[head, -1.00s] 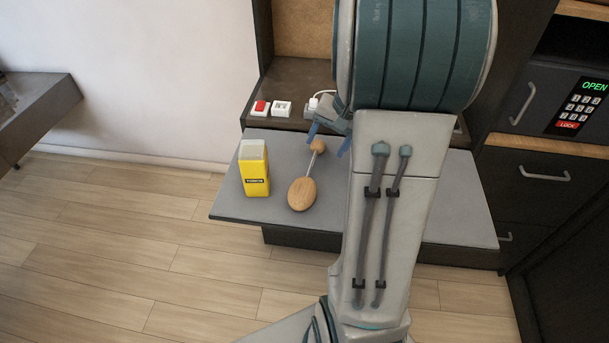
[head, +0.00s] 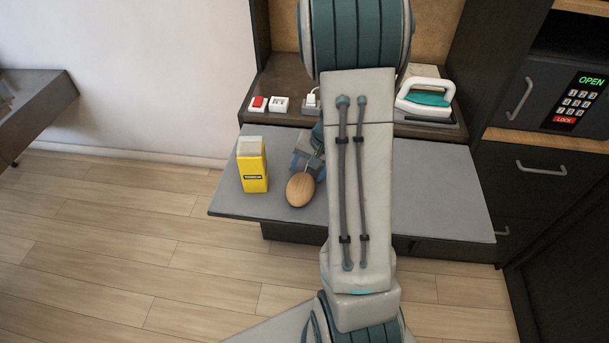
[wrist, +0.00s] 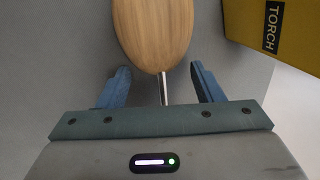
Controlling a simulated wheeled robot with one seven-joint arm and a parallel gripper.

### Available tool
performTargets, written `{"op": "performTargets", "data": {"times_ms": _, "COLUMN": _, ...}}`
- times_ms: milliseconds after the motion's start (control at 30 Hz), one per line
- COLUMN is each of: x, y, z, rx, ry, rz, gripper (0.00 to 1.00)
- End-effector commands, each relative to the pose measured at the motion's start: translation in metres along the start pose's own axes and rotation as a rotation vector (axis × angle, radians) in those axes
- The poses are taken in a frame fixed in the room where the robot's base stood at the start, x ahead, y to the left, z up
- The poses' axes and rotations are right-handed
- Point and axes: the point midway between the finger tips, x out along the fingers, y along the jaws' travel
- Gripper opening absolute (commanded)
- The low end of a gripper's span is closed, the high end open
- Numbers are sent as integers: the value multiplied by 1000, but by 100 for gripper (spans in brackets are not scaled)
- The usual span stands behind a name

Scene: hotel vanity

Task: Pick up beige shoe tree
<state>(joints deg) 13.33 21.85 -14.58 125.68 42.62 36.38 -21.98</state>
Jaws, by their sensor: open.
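The beige shoe tree (head: 300,189) lies on the grey pull-out shelf (head: 430,200), its oval wooden end toward the front. My gripper (head: 308,158) is over its rod, partly hidden by my arm in the head view. In the wrist view, the wooden oval (wrist: 153,30) is just beyond the fingertips and the metal rod (wrist: 163,90) runs between the two blue fingers. My gripper (wrist: 160,82) is open, with a gap on each side of the rod. The knob end is hidden in both current views.
A yellow torch box (head: 254,172) stands close to the left of the shoe tree; it also shows in the wrist view (wrist: 285,30). Switches and a plug (head: 312,101) and an iron (head: 426,97) are on the counter behind. The shelf's right side is clear.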

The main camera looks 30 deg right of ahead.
Motion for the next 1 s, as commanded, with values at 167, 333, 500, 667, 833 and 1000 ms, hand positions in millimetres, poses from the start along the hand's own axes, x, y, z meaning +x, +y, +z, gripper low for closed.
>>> {"op": "performTargets", "data": {"times_ms": 167, "x": 0, "y": 0, "z": 0, "rx": 0, "ry": 1, "rz": 0, "gripper": 60}}
{"op": "performTargets", "data": {"times_ms": 333, "x": 0, "y": 0, "z": 0, "rx": 0, "ry": 1, "rz": 0, "gripper": 16}}
{"op": "performTargets", "data": {"times_ms": 500, "x": 0, "y": 0, "z": 0, "rx": 0, "ry": 0, "rz": 0, "gripper": 0}}
{"op": "performTargets", "data": {"times_ms": 667, "x": 0, "y": 0, "z": 0, "rx": 0, "ry": 0, "rz": 0, "gripper": 0}}
{"op": "performTargets", "data": {"times_ms": 833, "x": -3, "y": -1, "z": 0, "rx": 0, "ry": 1, "rz": -1, "gripper": 0}}
{"op": "performTargets", "data": {"times_ms": 1000, "x": -16, "y": -6, "z": -1, "rx": -1, "ry": 4, "rz": -2, "gripper": 0}}
